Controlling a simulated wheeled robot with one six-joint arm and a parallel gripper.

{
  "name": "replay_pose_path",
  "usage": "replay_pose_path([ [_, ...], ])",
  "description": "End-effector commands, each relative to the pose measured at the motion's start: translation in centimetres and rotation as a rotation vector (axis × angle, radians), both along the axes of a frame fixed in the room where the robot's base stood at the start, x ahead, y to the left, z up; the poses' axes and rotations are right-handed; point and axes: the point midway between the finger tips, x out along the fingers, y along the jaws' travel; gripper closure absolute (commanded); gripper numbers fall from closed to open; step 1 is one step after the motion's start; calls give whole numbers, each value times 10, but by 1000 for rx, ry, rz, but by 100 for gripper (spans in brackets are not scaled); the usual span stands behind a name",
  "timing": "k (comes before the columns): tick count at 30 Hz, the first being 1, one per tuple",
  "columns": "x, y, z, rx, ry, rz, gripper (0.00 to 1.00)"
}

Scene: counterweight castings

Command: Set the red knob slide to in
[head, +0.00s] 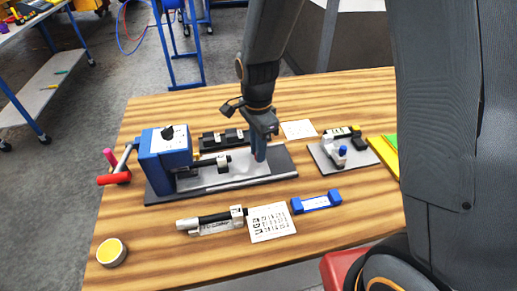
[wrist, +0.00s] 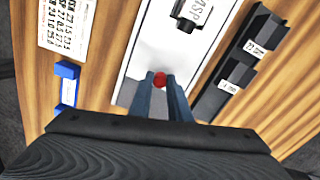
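The red knob (wrist: 160,80) is small and round and shows between my fingertips in the wrist view. It is above the pale plate (wrist: 135,55) of the slide. My gripper (wrist: 161,83) points down, its two blue fingers close on either side of the knob; whether they press on it I cannot tell. In the head view my gripper (head: 260,157) is over the right part of the plate (head: 228,168), on the dark base of the blue machine (head: 165,155). The knob is hidden there.
A crank with a red handle (head: 115,179) stands left of the machine. Black blocks (head: 222,140) lie behind it. A blue holder (head: 316,202), a printed card (head: 270,222) and a cylindrical tool (head: 212,220) lie in front. A small fixture (head: 342,153) is to the right.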

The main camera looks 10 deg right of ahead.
Motion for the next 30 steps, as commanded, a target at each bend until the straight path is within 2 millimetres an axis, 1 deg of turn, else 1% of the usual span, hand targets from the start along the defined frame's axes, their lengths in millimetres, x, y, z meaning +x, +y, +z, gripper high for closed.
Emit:
replay_pose_path([
  [1,0,4,1,3,-3,2,77],
  [3,1,3,1,3,-3,1,65],
  [11,1,1,0,2,-1,-2,65],
  [16,1,1,7,2,-2,-1,65],
  [20,2,2,22,3,-5,-1,65],
  [24,2,2,43,4,-6,1,65],
  [30,2,2,68,3,-5,1,65],
])
